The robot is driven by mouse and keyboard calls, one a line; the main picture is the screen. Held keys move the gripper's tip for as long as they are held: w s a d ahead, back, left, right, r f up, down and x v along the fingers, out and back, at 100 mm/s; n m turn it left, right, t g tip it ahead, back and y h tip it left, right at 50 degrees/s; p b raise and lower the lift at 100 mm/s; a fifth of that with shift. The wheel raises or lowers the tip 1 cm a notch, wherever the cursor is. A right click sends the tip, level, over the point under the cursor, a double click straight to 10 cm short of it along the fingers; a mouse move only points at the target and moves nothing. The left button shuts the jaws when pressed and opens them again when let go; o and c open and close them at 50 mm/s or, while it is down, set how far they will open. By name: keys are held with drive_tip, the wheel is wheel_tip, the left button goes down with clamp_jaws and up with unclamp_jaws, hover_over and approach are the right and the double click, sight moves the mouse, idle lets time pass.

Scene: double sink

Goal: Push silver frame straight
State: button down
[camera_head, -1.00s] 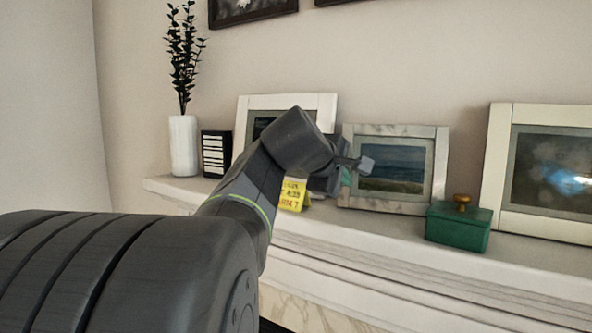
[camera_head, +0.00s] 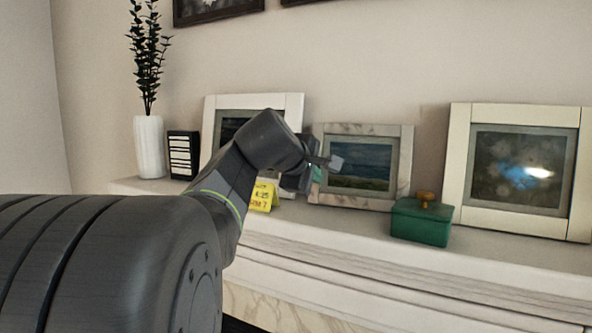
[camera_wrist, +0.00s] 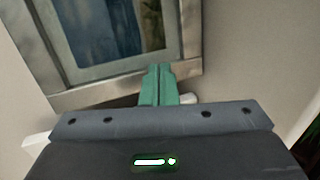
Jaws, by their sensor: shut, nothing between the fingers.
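The silver frame (camera_head: 405,165), with a mottled grey-white border and a seascape picture, leans against the wall on the mantel shelf. It also fills the upper left of the wrist view, with its border (camera_wrist: 95,95) tilted there. My gripper (camera_head: 317,174) is at the frame's left side in the head view, partly hidden by my wrist. In the wrist view its green fingers (camera_wrist: 158,82) are together and empty, overlapping the frame's border near a corner. I cannot tell whether they touch it.
A white frame (camera_head: 292,103) stands behind my arm. A yellow note block (camera_head: 262,197) sits below my wrist. A green box (camera_head: 420,223) with a knob stands right of the silver frame, before a large cream frame (camera_head: 458,165). A black box (camera_head: 183,155) and white vase (camera_head: 149,147) stand left.

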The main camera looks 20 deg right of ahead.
drive_tip(key=shift+w+d, duration=0.4)
drive_tip(key=shift+d, duration=0.1)
drive_tip(key=shift+s+a+r+b, duration=0.1)
drive_tip(key=shift+s+a+r, duration=0.05)
drive_tip(key=shift+s+a, duration=0.7)
drive_tip(key=shift+s+a+r+b, duration=0.2)
drive_tip(key=shift+s+a, duration=0.5)
drive_tip(key=shift+a, duration=0.25)
drive_tip(key=shift+s+a+r+b, duration=0.1)
drive_tip(key=shift+s+a+r, duration=0.05)
drive_tip(key=shift+s+a, duration=0.7)
drive_tip(key=shift+w, duration=0.15)
drive_tip(key=shift+d, duration=0.1)
drive_tip(key=w+d, duration=0.2)
drive_tip(key=w+d+f+p, duration=0.1)
drive_tip(key=w+d, duration=0.1)
drive_tip(key=d, duration=0.1)
drive_tip(key=shift+w, duration=0.3)
drive_tip(key=shift+s+a, duration=0.1)
